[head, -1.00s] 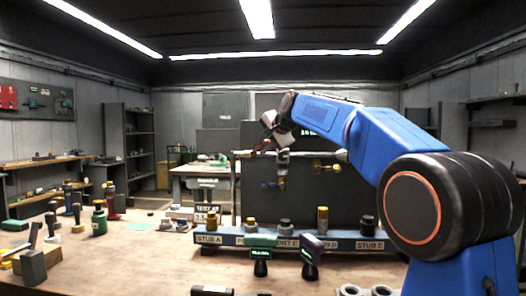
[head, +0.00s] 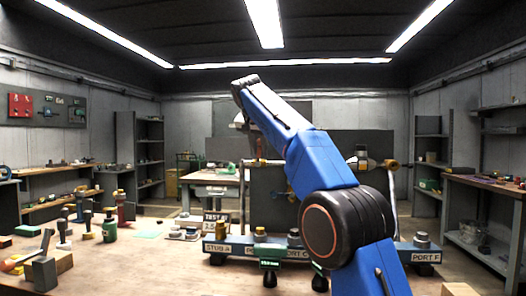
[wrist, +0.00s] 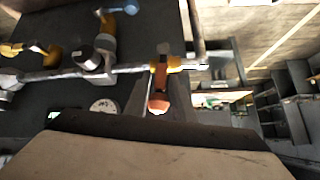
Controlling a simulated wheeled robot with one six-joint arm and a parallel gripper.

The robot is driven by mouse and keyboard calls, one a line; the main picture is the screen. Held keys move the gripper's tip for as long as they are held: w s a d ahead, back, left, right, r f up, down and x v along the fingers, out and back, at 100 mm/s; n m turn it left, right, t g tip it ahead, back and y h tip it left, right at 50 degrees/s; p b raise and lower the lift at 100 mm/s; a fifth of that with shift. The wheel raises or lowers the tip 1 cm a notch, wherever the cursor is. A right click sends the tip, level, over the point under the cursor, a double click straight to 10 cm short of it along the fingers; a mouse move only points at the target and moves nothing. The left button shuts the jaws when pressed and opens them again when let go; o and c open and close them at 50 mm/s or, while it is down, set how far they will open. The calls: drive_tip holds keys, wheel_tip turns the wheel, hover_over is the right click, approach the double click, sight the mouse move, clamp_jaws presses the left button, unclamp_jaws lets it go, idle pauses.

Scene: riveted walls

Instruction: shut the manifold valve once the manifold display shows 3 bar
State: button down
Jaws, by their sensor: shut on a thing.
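In the wrist view my gripper (wrist: 160,100) is shut on an orange-red lever handle (wrist: 160,72), which sits at the yellow fitting on the manifold's grey pipe (wrist: 70,72). A dark panel (head: 268,200) stands behind the pipe. I cannot read a manifold display in either view; a green glint (wrist: 53,115) shows at the wrist view's lower left.
Other valves are on the pipework: a yellow one (wrist: 40,49) and a brass one (head: 390,164) at right. Bottles and tools stand at left.

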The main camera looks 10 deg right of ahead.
drive_tip(key=shift+w+a+r+h, duration=0.1)
drive_tip(key=shift+a+h, duration=0.2)
drive_tip(key=shift+h, duration=0.2)
drive_tip(key=c, duration=1.5)
unclamp_jaws()
drive_tip(key=shift+c, duration=0.2)
